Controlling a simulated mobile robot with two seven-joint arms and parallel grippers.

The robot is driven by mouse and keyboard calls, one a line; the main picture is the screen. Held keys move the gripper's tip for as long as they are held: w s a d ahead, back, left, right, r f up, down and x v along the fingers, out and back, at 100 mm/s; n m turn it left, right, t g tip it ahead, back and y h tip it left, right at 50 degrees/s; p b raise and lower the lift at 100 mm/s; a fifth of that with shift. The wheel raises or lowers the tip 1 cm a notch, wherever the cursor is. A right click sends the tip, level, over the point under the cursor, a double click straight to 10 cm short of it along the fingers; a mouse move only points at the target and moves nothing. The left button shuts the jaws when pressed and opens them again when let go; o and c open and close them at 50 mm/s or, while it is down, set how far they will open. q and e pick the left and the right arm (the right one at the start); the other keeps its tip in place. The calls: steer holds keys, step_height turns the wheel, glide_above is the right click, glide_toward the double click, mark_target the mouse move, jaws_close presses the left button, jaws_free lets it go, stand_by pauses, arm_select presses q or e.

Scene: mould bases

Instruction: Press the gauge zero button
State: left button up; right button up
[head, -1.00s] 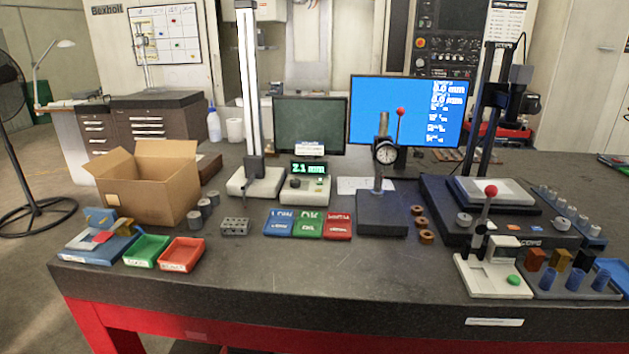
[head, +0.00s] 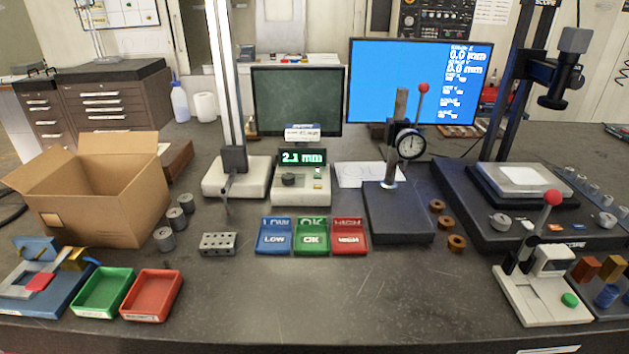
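The gauge display unit (head: 302,192) stands at the back middle of the bench, with a lit green readout (head: 303,157) showing 2.1 mm. Its front has a dark round knob (head: 289,180) and, at the right, small buttons (head: 317,172), one greenish. Their labels are too small to read, so I cannot tell which is the zero button. A tall column stand (head: 235,162) on a pale base is just left of the unit. Neither of my grippers is in view.
Blue (head: 274,238), green (head: 312,238) and red (head: 349,238) trays lie in front of the unit. A dial indicator stand (head: 398,215) is to the right. An open cardboard box (head: 110,205) and a press with a red-knobbed lever (head: 545,295) flank the clear front middle.

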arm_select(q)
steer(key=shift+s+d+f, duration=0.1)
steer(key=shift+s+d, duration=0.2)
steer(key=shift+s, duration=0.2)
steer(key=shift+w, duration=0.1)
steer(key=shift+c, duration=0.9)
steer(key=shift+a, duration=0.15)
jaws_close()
